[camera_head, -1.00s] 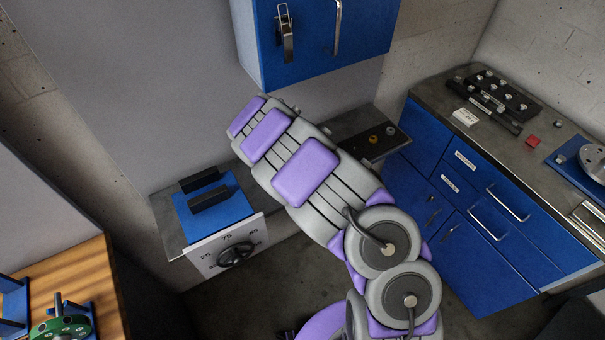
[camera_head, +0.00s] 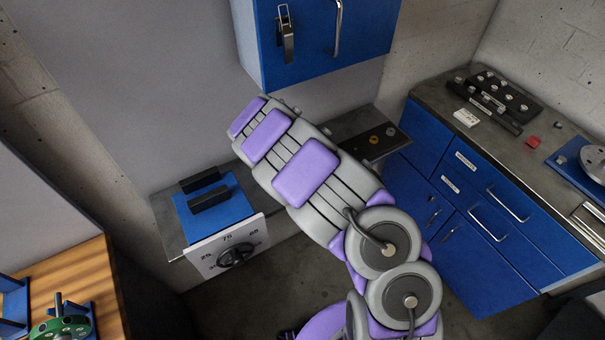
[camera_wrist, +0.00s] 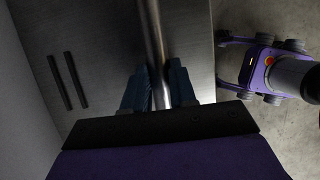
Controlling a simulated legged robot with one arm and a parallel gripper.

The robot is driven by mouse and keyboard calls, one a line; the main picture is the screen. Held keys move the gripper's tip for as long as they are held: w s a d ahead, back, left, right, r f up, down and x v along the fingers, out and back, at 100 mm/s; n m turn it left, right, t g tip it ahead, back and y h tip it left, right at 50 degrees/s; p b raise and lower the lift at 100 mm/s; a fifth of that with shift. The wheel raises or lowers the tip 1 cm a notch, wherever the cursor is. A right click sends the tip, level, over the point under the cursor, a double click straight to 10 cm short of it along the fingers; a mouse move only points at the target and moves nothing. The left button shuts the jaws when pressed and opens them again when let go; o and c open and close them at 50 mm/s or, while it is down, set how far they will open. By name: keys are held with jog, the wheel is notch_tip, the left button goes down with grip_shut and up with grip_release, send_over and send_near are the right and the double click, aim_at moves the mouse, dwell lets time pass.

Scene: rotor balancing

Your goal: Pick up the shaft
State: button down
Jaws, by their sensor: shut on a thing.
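The shaft (camera_wrist: 155,30) is a shiny grey metal rod in the wrist view. It runs from the top edge down between the two dark blue fingers of my gripper (camera_wrist: 160,88). The fingers are shut on it, one on each side. A grey metal surface lies behind or below the shaft; I cannot tell whether the shaft touches it. The shaft's lower end is hidden by the fingers and the gripper body. In the head view my purple and grey arm hides both the gripper and the shaft.
The wrist view shows two dark strips (camera_wrist: 68,80) on the grey surface at left. In the head view, a blue block with black bars (camera_head: 208,200) and a dial panel (camera_head: 228,247) stand left of my arm. A blue wall cabinet (camera_head: 315,40) hangs above; blue drawers (camera_head: 480,215) stand right.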

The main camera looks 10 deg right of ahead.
jog(key=shift+r, duration=0.1)
jog(key=shift+r, duration=0.35)
jog(key=r, duration=0.1)
jog(key=r+p, duration=0.1)
jog(key=r, duration=0.1)
jog(key=shift+s, duration=0.4)
jog(key=s+a+r+p, duration=0.1)
jog(key=s+a+p, duration=0.1)
jog(key=s, duration=1.2)
jog(key=shift+s+a+p, duration=0.35)
jog(key=shift+s+a, duration=0.05)
jog(key=shift+a, duration=0.3)
